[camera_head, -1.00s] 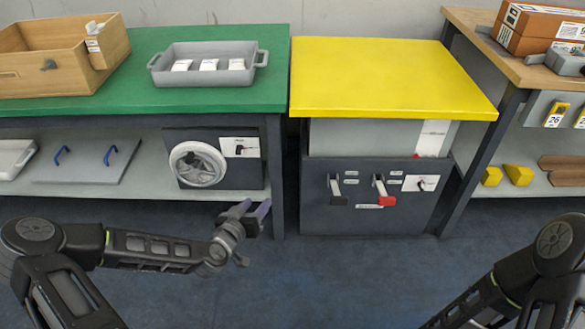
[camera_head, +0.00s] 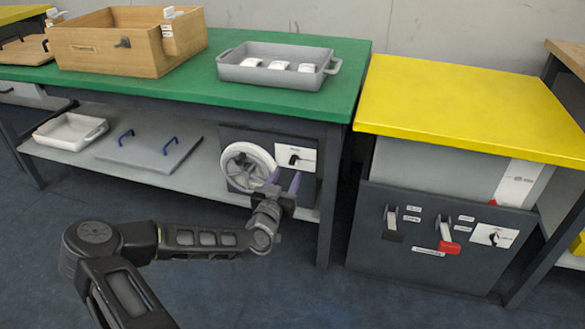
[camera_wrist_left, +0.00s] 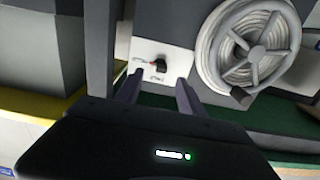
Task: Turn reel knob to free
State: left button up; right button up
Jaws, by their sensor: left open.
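The reel (camera_head: 247,167), a pale wheel with a wound hose or cable, is mounted on a dark panel under the green table. A white plate with a small black knob (camera_head: 294,159) sits to its right. In the left wrist view the knob (camera_wrist_left: 159,63) shows on its plate, with the reel (camera_wrist_left: 250,48) to the right. My left gripper (camera_head: 285,183) is open and empty, in front of the panel and just below the knob plate. In the wrist view its fingertips (camera_wrist_left: 160,84) lie below the knob, apart from it. My right gripper is not in view.
The green table (camera_head: 190,86) carries a wooden box (camera_head: 95,50) and a grey tray (camera_head: 253,74). The lower shelf (camera_head: 75,158) holds a white tray and a grey lid. A yellow-topped cabinet (camera_head: 440,235) with levers stands to the right. Open floor lies in front.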

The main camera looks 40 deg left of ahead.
aim_at(292, 164)
pick_arm(q)
jog(key=b+x, duration=0.2)
jog(key=x, duration=0.4)
jog(key=shift+s, duration=0.1)
jog(key=shift+c, duration=0.4)
grip_shut()
